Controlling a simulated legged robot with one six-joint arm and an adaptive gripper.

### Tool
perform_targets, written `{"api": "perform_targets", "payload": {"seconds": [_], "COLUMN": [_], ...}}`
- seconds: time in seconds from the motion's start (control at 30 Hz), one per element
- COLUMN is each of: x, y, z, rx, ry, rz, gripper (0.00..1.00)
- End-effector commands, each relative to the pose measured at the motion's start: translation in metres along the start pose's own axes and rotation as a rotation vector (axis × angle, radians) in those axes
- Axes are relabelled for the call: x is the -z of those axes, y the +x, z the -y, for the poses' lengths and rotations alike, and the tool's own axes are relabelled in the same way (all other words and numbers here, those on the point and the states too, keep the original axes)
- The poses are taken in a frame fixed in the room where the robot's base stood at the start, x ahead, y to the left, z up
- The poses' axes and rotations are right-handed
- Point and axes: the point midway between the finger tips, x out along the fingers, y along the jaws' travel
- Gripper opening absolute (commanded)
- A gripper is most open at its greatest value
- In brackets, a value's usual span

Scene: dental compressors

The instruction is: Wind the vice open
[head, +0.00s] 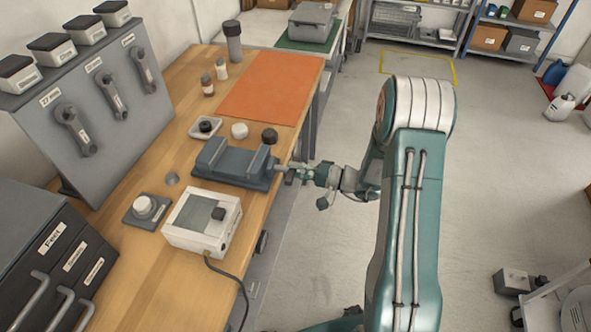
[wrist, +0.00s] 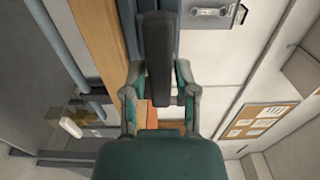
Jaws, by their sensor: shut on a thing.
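The grey-blue vice (head: 228,160) sits at the right edge of the wooden bench, with a gap between its two jaws. Its screw end (head: 279,168) points right, past the bench edge. My gripper (head: 293,171) reaches in from the right at that end and is shut on the vice handle. In the wrist view my gripper (wrist: 158,90) has its fingers on either side of a dark upright bar (wrist: 157,50), which looks like the handle. The handle is mostly hidden by the fingers in the head view.
A white instrument box (head: 203,222) stands just in front of the vice. A small tray (head: 193,132), knobs and an orange mat (head: 270,88) lie behind it. A drawer unit (head: 45,255) and a tool panel (head: 95,100) stand left.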

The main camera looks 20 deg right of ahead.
Motion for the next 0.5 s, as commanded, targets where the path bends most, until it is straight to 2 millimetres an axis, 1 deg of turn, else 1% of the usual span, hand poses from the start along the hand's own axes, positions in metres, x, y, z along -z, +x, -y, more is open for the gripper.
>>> {"api": "perform_targets", "payload": {"seconds": [0.07,0.1,0.13,0.5], "x": [-0.0017,-0.0017,-0.0018,-0.001], "y": [0.0,0.0,0.0,-0.0015], "z": [-0.0035,-0.0037,-0.0037,-0.0015], "rx": [-0.008,-0.009,-0.008,-0.004], "ry": [0.006,0.007,0.007,0.004], "rz": [0.002,0.002,0.002,0.0], "gripper": [0.0,0.51,0.63,0.63]}}
